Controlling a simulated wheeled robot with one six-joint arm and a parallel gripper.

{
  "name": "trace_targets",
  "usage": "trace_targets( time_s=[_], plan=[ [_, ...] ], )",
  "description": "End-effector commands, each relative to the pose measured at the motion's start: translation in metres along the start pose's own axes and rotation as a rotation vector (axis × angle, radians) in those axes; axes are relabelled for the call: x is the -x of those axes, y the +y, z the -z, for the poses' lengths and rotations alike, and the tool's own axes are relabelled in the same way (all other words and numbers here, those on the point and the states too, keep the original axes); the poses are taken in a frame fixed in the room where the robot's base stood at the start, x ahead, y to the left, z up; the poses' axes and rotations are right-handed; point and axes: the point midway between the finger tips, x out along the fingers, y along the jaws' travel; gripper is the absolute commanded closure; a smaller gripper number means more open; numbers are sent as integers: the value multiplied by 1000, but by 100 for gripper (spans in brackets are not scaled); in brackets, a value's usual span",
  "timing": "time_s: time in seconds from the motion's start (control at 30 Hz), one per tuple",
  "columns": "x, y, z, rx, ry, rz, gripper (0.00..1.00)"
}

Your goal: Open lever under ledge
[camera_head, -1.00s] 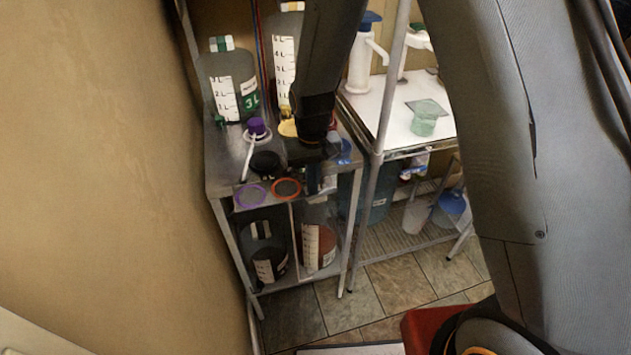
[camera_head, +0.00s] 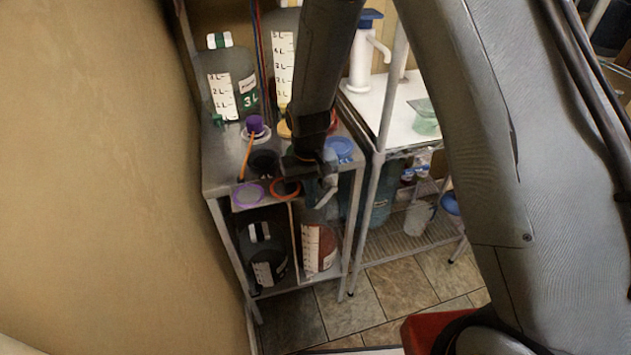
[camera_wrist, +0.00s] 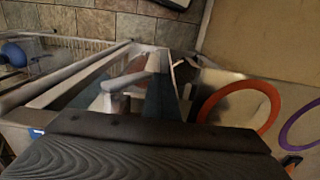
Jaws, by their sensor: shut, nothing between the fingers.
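My gripper (camera_head: 326,190) is at the front edge of the steel shelf's top ledge (camera_head: 236,205), beside the orange ring (camera_head: 285,188). Its fingers are shut and hold nothing. In the wrist view the fingers (camera_wrist: 158,95) reach down past the ledge, left of the orange ring (camera_wrist: 240,105). A pale grey bar (camera_wrist: 126,82) shows close to the fingers; I cannot tell whether it is the lever or touches them. No lever can be made out clearly in the head view.
On the ledge are a purple ring (camera_head: 249,195), a purple-capped airlock (camera_head: 255,125) and a blue lid (camera_head: 341,146). A clear container (camera_head: 220,85) stands behind. A wall (camera_head: 100,150) closes off the left. A white-topped rack (camera_head: 390,115) stands right. Tiled floor (camera_head: 375,290) shows in front.

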Motion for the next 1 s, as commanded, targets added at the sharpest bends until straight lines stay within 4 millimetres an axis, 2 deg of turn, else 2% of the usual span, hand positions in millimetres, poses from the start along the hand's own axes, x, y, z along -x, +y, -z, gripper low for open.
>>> trace_targets(
  time_s=[0.7,1.0],
  plan=[
    [-5,2,0,0,0,0,100],
    [5,2,0,0,1,0,100]
  ],
)
